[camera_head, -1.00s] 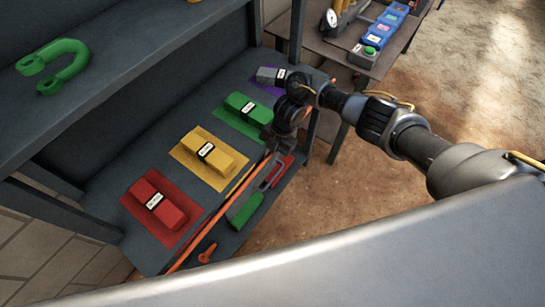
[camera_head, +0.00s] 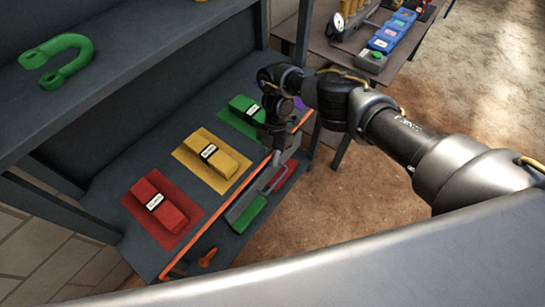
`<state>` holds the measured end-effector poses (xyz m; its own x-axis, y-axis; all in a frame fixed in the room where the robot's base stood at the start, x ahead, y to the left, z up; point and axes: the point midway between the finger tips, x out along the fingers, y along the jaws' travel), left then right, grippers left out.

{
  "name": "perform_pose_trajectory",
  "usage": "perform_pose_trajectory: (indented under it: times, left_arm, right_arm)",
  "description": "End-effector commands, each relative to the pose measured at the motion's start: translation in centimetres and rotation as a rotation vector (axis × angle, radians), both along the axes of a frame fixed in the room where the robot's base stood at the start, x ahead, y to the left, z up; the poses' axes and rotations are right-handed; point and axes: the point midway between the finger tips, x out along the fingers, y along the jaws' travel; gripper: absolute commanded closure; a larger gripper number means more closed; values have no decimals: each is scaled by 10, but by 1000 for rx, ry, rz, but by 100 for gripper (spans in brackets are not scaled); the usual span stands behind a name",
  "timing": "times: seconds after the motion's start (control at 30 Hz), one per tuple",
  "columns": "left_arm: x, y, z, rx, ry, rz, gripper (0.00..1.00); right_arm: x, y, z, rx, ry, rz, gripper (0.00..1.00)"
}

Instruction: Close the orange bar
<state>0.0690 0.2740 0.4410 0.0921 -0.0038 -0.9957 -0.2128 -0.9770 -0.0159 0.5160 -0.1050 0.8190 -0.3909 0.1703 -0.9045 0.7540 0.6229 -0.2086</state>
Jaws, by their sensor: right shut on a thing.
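The orange bar (camera_head: 225,208) is long and thin and runs diagonally along the front edge of the dark grey shelf (camera_head: 110,203), from its lower left end near the front corner up to the right past my gripper. My right gripper (camera_head: 276,152) is shut on the orange bar, toward its upper right part. The arm and gripper hide a little of the bar and the shelf behind. I cannot tell whether the bar's far end touches a catch. My left gripper is not in view.
Red (camera_head: 160,202), yellow (camera_head: 209,155) and green (camera_head: 246,109) blocks lie on matching mats on the shelf. A green shackle (camera_head: 62,65) lies on the upper shelf. Below the bar are a green-and-red item (camera_head: 247,214) and an orange piece (camera_head: 207,257). A side table (camera_head: 345,60) stands behind.

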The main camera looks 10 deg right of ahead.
Motion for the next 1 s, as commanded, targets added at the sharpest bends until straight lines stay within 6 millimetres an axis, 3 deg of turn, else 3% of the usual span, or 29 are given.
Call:
perform_pose_trajectory:
  times: [0.33, 0.37, 0.5, 1.0]
  left_arm:
    - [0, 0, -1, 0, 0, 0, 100]
    - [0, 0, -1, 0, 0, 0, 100]
    - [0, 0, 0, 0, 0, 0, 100]
    - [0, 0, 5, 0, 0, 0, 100]
  right_arm:
    - [-3, 2, -3, 3, 4, 3, 100]
    - [-3, 2, -3, 3, 4, 3, 84]
    - [-2, 1, -2, 3, 4, 2, 66]
    - [0, -1, 4, 2, 0, 0, 66]
